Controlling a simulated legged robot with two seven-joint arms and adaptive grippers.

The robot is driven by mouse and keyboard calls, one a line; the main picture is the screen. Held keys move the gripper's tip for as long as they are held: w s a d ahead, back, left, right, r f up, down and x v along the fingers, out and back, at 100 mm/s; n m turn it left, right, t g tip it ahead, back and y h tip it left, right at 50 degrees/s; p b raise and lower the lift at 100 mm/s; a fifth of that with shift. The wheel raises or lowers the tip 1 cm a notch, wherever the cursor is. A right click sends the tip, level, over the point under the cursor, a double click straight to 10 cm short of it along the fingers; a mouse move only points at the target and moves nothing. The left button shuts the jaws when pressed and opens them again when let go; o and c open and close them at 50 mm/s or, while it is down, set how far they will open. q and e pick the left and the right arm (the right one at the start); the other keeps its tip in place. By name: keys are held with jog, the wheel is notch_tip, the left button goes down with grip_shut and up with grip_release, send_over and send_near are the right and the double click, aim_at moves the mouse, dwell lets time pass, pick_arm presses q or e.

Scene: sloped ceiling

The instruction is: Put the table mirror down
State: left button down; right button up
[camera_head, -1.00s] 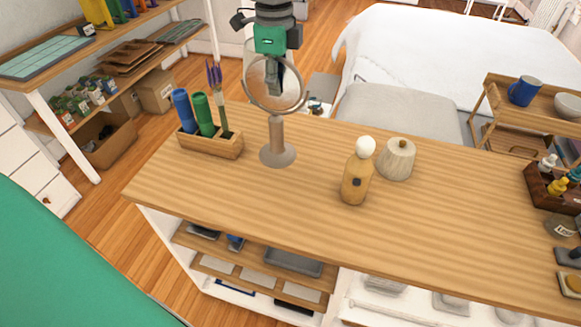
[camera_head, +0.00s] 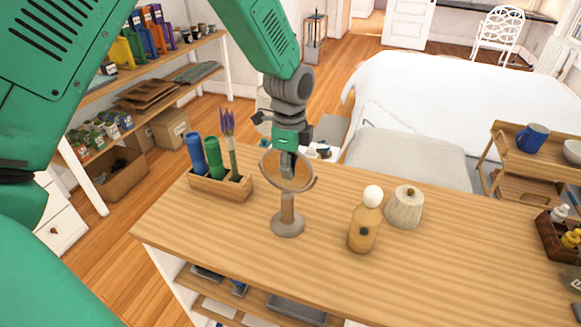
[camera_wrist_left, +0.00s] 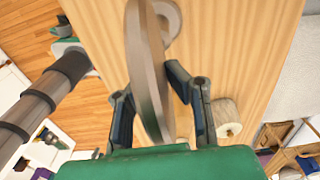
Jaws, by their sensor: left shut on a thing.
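The table mirror (camera_head: 287,205) has a round glass in a ring, a stem and a round grey-brown base. It stands upright over the wooden counter (camera_head: 450,262), between the brush holder and the bottle. Its base looks at or very near the counter top; I cannot tell whether it touches. My left gripper (camera_head: 287,158) reaches from behind and is shut on the upper part of the mirror. In the left wrist view the mirror (camera_wrist_left: 148,65) is edge-on between the two fingers (camera_wrist_left: 158,100). My right gripper is not in view.
A tan bottle with a white ball top (camera_head: 363,228) and a pale ribbed jar (camera_head: 405,208) stand to the right. The counter's front is clear.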

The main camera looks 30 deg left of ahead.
pick_arm(q)
jog(key=c, duration=1.6)
grip_release()
jog(key=shift+s, duration=0.1)
jog(key=shift+r, duration=0.1)
notch_tip(320, 180, up, 12)
jog(key=shift+b, duration=0.65)
